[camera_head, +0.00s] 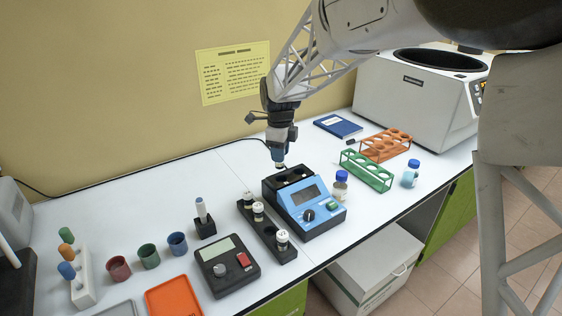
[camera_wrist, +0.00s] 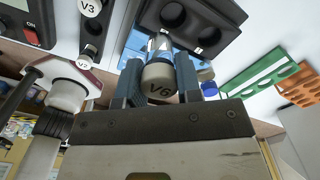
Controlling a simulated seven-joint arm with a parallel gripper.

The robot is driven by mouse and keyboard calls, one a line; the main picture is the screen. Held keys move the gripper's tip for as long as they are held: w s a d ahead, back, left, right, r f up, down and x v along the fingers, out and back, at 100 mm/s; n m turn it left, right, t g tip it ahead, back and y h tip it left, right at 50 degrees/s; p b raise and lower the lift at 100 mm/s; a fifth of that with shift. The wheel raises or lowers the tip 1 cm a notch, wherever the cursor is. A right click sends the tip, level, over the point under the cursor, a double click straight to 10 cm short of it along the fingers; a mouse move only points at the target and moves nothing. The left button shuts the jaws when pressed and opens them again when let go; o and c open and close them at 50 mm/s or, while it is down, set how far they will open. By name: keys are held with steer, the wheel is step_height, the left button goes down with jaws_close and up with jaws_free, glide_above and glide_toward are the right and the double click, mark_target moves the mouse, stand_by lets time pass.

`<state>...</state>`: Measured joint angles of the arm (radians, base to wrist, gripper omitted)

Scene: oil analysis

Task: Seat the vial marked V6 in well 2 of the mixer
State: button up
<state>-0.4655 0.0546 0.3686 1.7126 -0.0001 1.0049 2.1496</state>
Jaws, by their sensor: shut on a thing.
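My gripper (camera_head: 280,152) is above the back of the blue mixer (camera_head: 318,221), pointing down. In the wrist view my gripper (camera_wrist: 158,82) is shut on a white-capped vial marked V6 (camera_wrist: 158,90), with one finger on each side of it. The vial's glass body points toward the mixer's black well block (camera_wrist: 147,20). Two round dark wells show there, one (camera_wrist: 172,14) nearly in line with the vial and another (camera_wrist: 208,36) to its right. The vial's lower end appears above the block; I cannot tell the exact gap.
A black rack (camera_head: 268,232) with white-capped vials stands left of the mixer. A blue-capped bottle (camera_head: 341,188) stands close at its right, then a green rack (camera_head: 367,172) and an orange rack (camera_head: 386,147). A dark device (camera_head: 228,268) lies front left.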

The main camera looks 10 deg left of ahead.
mark_target(282, 168)
steer(key=shift+w+d+r, duration=0.1)
steer(key=shift+w+r, duration=0.05)
steer(key=shift+w, duration=0.35)
steer(key=shift+w+r, duration=0.15)
steer(key=shift+w, duration=0.35)
steer(key=shift+f, duration=0.2)
steer(key=shift+f, duration=2.55)
steer(key=shift+f, duration=1.25)
stand_by(0.5)
steer(key=o, duration=1.3)
steer(key=shift+r, duration=0.1)
